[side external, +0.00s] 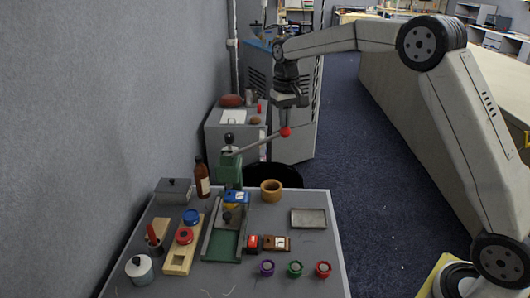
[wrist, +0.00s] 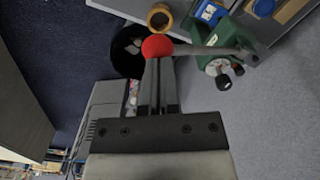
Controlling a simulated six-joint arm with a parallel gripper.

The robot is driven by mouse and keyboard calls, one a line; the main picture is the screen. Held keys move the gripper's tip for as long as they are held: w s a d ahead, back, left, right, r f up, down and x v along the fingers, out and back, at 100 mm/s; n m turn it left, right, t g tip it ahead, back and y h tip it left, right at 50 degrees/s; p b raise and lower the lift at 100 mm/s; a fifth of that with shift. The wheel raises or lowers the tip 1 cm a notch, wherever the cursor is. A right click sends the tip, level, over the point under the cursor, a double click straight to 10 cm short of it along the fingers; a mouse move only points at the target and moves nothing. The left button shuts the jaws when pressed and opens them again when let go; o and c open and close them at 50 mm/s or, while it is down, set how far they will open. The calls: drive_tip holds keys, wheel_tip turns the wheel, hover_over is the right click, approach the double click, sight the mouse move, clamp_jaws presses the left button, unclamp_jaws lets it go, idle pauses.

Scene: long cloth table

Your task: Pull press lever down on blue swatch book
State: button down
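The green press (side external: 230,168) stands at the table's back edge; its lever (side external: 262,140) slants up to the right and ends in a red ball knob (side external: 286,132). The blue swatch book (side external: 236,197) lies under the press head. My gripper (side external: 287,120) is just above the knob. In the wrist view, the fingers of my gripper (wrist: 159,62) are close together, narrower than the red knob (wrist: 157,46) at their tips, and appear shut and not around it. Contact is hard to tell. The press (wrist: 219,50) also shows there.
On the table (side external: 310,250) are a brown bottle (side external: 202,180), a wooden bowl (side external: 271,190), a metal tray (side external: 308,218), a wooden holder (side external: 180,258) and several small coloured pots. A black bin (side external: 285,175) stands behind the table. Space right of the knob is free.

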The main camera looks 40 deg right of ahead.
sight(289, 128)
drive_tip(key=shift+f, duration=0.2)
drive_tip(key=shift+s+d+f, duration=0.2)
drive_tip(key=shift+s+f, duration=0.05)
drive_tip(key=shift+f, duration=0.45)
drive_tip(key=shift+s+d+f, duration=0.2)
drive_tip(key=shift+f, duration=0.6)
drive_tip(key=shift+s+d+f, duration=0.15)
drive_tip(key=shift+f, duration=0.6)
drive_tip(key=shift+s+d+f, duration=0.1)
drive_tip(key=shift+f, duration=0.65)
